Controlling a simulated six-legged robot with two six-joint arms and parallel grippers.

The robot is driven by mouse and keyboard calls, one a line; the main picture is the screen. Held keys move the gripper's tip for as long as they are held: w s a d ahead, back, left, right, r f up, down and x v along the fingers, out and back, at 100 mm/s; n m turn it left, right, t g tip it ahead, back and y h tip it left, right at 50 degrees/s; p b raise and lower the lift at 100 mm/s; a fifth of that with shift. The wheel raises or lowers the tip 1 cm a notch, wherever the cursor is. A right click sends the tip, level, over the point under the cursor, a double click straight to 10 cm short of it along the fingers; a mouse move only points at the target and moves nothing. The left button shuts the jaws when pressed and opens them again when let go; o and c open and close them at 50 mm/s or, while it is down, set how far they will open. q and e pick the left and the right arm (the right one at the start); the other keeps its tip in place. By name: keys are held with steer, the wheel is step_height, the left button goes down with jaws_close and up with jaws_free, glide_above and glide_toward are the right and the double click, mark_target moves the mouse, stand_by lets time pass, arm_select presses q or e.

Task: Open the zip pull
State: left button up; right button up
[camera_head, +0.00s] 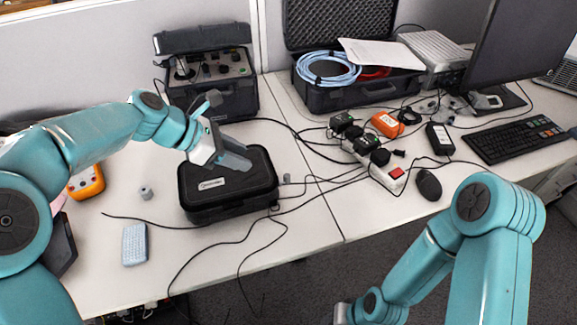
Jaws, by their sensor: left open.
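A black zip case (207,208) with a small light label on its lid lies closed on the white table, left of the middle. A tiny zip pull seems to hang at the case's front right corner (275,207), but it is too small to tell clearly. My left gripper (236,161) is open and empty. Its fingers are over the back part of the case lid and hide some of it; I cannot tell whether they touch it. Only the grey base of my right gripper (342,314) shows at the bottom edge; its fingers are cut off.
Loose black cables (245,238) run around the case. An instrument box (212,85) stands behind it, and an open case with blue hose (327,69) behind right. A power strip (385,175) lies right. A grey block (135,244) and orange meter (86,183) are left.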

mark_target(287, 175)
arm_select(q)
steer(key=b+x, duration=0.1)
steer(key=x, duration=1.5)
steer(key=shift+d+b, duration=0.15)
steer(key=shift+b, duration=0.25)
jaws_close()
